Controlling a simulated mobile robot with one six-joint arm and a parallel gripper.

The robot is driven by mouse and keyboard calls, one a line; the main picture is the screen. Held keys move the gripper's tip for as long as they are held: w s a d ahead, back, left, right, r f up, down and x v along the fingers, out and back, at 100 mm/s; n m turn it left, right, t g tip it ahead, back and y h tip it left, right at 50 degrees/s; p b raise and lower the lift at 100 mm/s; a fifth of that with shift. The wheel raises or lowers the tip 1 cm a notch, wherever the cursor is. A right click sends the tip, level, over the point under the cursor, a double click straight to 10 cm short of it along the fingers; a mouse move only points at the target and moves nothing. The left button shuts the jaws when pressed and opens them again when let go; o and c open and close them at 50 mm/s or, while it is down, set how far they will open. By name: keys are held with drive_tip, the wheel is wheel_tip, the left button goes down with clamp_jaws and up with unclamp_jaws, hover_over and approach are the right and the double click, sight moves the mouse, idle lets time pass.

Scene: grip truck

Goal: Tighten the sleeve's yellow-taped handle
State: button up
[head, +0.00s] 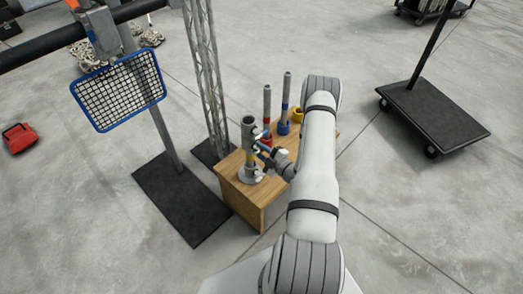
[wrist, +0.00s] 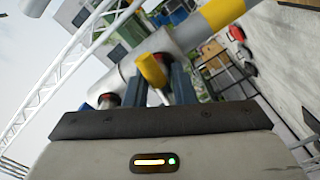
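The sleeve (head: 249,133) is an upright grey tube with a yellow band, standing on a round flange on the wooden box. In the wrist view the sleeve (wrist: 122,75) runs diagonally, with its yellow band at the upper right. The yellow-taped handle (wrist: 152,70) is a short stub on a thin metal rod beside the sleeve. My gripper (wrist: 160,85) is at the sleeve, its two dark blue fingers on either side of the handle, with some gap visible around the rod. In the head view my gripper (head: 263,150) is small and partly hidden against the sleeve.
The wooden box (head: 240,196) also bears a post with a red collar (head: 266,112), a post with a blue base (head: 285,107) and a yellow ring (head: 297,115). A truss (head: 205,75) and a blue-framed mesh panel (head: 120,90) stand left. A black cart (head: 435,110) stands right.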

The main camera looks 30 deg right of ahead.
clamp_jaws()
